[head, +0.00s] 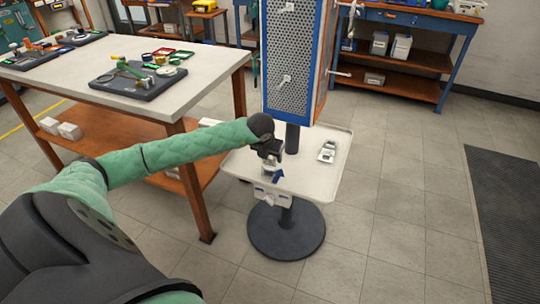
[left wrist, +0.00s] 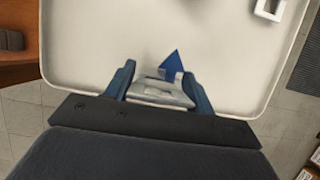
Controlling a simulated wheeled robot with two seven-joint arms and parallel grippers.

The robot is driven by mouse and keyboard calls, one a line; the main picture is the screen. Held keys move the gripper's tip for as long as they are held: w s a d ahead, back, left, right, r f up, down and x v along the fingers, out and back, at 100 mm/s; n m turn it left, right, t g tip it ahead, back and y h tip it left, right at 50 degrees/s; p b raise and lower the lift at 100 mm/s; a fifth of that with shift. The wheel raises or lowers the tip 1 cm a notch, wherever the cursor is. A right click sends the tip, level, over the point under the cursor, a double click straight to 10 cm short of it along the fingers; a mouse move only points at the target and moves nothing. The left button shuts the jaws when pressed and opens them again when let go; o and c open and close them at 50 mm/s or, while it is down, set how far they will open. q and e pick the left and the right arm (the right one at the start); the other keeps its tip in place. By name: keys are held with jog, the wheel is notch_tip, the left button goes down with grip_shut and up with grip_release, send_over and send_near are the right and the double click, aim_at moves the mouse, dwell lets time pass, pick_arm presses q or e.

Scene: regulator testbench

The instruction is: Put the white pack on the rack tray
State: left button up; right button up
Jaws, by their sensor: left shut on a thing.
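The rack tray (head: 312,182) is a pale, low-rimmed tray on a dark post with a round base, below a blue-framed perforated panel. My left gripper (head: 271,165) reaches over its left part. In the left wrist view, its blue fingers are shut on the white pack (left wrist: 160,92), a pale, slightly glossy packet. The pack is over the tray's near part; I cannot tell whether it touches the surface. A blue arrow (left wrist: 172,66) shows just beyond the pack. My right gripper is not in view.
The perforated panel (head: 290,60) rises behind the tray. A workbench (head: 190,92) with tools stands to the left.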

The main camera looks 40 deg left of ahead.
pick_arm(q)
jog(key=shift+f, duration=0.15)
jog(key=o, duration=1)
jog(key=shift+c, duration=0.2)
jog(key=shift+o, duration=1.4)
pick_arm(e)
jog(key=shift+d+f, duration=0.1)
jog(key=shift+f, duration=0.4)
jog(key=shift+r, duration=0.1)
pick_arm(q)
jog(key=shift+r, duration=0.4)
jog(key=v, duration=1.1)
jog(key=shift+s+r+b, duration=0.2)
jog(key=shift+s+b, duration=0.05)
jog(key=shift+b, duration=0.15)
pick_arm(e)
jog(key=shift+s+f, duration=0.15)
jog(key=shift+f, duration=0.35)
pick_arm(q)
jog(key=shift+d, duration=0.2)
